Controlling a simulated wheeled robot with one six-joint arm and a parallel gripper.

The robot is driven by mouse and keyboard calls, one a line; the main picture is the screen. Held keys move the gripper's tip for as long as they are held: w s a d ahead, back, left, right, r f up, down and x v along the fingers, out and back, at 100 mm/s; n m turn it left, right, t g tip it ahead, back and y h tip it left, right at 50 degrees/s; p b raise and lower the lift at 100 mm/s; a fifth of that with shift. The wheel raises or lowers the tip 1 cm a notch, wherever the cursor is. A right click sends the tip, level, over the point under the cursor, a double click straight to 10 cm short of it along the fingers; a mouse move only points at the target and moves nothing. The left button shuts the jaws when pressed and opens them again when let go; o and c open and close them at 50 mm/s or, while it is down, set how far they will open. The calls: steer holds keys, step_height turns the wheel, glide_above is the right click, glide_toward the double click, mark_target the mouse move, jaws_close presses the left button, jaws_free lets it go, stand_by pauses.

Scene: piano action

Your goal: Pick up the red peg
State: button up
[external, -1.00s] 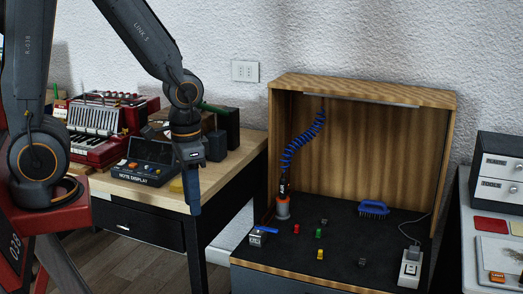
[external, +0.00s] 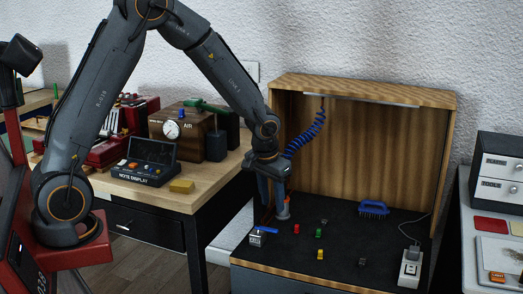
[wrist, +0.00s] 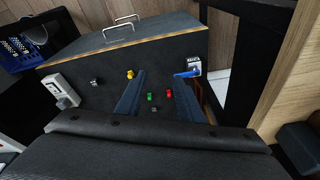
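The small red peg (external: 296,229) stands on the dark floor of the open wooden booth, left of the green peg (external: 318,233). In the wrist view, the red peg (wrist: 169,93) shows between my two blue fingers, nearer the right one, with the green peg (wrist: 149,97) beside it. My gripper (external: 270,195) is above the booth's left side, up and left of the red peg. In the wrist view, my gripper (wrist: 165,78) has its fingers wide apart, with nothing held.
A yellow peg (external: 320,254) and dark pieces (external: 362,262) stand nearby. A box with a blue lever (external: 257,237) is left of the red peg. An orange-based tool (external: 283,210) stands behind my gripper. A blue brush (external: 373,208) and white switch box (external: 411,268) are to the right.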

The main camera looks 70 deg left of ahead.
mark_target(297, 225)
steer(key=w+a+f+n+b, duration=0.1)
steer(key=w+a+f+b, duration=0.1)
steer(key=w+a+f, duration=0.3)
steer(key=w+a+f+n+y+b, duration=0.1)
steer(key=w+a+f+b, duration=0.1)
steer(key=w+a+f, duration=0.3)
steer(key=w+a+f+n+t+b, duration=0.1)
steer(key=w+a+f+b, duration=0.1)
steer(key=w+a+f, duration=0.3)
steer(key=shift+f+n, duration=0.25)
steer(key=shift+n, duration=0.15)
steer(key=x, duration=0.4)
steer(key=shift+d+f, duration=0.15)
steer(key=shift+d, duration=0.2)
steer(key=shift+w+a+f+y, duration=0.2)
steer(key=shift+f+y, duration=0.1)
steer(key=shift+f, duration=0.25)
steer(key=shift+c, duration=0.4)
jaws_close()
